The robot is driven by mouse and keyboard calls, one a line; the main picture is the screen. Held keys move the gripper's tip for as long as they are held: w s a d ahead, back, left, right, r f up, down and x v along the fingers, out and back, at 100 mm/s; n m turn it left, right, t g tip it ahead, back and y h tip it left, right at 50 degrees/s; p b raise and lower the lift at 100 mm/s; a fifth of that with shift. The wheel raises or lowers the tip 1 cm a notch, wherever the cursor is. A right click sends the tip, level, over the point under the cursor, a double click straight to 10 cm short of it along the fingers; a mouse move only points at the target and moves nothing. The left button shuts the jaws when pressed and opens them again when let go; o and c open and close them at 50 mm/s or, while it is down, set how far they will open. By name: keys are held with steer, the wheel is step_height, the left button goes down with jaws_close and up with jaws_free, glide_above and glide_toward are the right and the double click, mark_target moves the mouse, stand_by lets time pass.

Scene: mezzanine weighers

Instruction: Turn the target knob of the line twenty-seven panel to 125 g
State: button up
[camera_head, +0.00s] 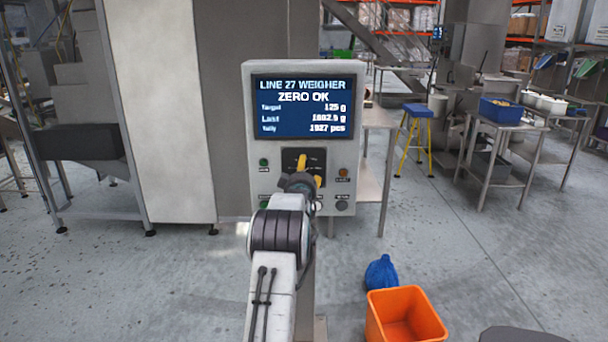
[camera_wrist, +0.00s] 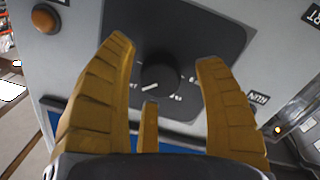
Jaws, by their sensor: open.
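The line 27 weigher panel (camera_head: 349,150) stands upright ahead of me; its screen (camera_head: 303,105) reads "ZERO OK" and a target of 125 g. The round black knob (camera_wrist: 160,77) sits on a dark dial plate (camera_wrist: 190,30) in the wrist view, with a white pointer line on its face. My gripper (camera_head: 310,170) is in front of the dial plate and hides the knob in the head view. In the wrist view my gripper (camera_wrist: 167,50) is open, its yellow fingers on either side of the knob with visible gaps. The small dial marks are mostly unreadable.
An orange button (camera_wrist: 45,18) and other small buttons surround the plate. A steel table (camera_head: 370,190) stands behind the panel. A tall cabinet (camera_head: 160,110) is at left.

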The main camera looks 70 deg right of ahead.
steer(key=v, duration=1.2)
stand_by(0.4)
stand_by(0.7)
